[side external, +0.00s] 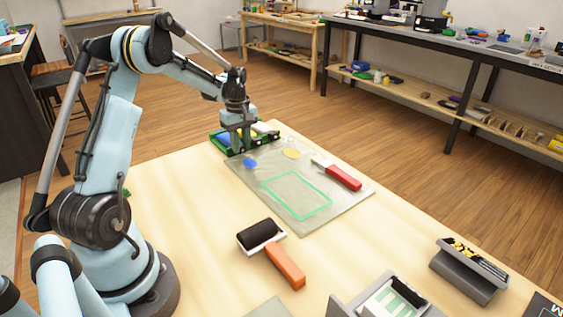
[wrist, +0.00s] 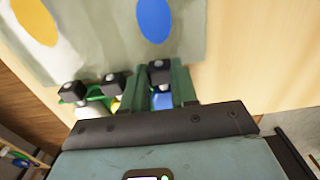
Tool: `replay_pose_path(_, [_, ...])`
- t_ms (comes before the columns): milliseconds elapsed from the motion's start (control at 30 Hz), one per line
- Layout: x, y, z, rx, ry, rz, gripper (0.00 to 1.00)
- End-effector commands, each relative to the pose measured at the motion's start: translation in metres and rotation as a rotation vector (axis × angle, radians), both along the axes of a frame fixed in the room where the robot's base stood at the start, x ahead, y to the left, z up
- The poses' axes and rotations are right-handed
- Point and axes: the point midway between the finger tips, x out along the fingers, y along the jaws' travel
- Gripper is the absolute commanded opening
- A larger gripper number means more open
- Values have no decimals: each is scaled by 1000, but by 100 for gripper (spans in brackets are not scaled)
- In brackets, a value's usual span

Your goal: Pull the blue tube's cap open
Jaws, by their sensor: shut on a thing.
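The blue tube (wrist: 162,102) shows in the wrist view, with its black cap (wrist: 159,72) on the end toward the glass plate. My gripper (wrist: 164,82) has a finger on each side of the blue tube, close against it, and is shut on it. Exactly where the fingers touch, on the tube or on its cap, is hard to tell. In the side view my gripper (side external: 241,146) is down at the green tray (side external: 270,136) at the table's far edge, hiding part of it.
A yellow tube (wrist: 115,104) and a white tube (wrist: 91,109), both black-capped, lie beside the blue one. A glass plate (side external: 325,215) bears a blue blob (side external: 250,162), a yellow blob (side external: 291,153) and a red-handled scraper (side external: 342,177). A roller (side external: 285,268) lies nearer.

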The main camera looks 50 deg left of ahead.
Motion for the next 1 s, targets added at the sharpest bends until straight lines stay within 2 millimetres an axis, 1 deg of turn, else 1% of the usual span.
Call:
replay_pose_path(467, [0,-7,0,0,0,0,13])
replay_pose_path(767, [0,-7,0,0,0,0,13])
replay_pose_path(800, [0,-7,0,0,0,0,31])
replay_pose_path(867, [0,-7,0,0,0,0,40])
replay_pose_path(900, [0,-7,0,0,0,0,42])
replay_pose_path(1000, [0,-7,0,0,0,0,42])
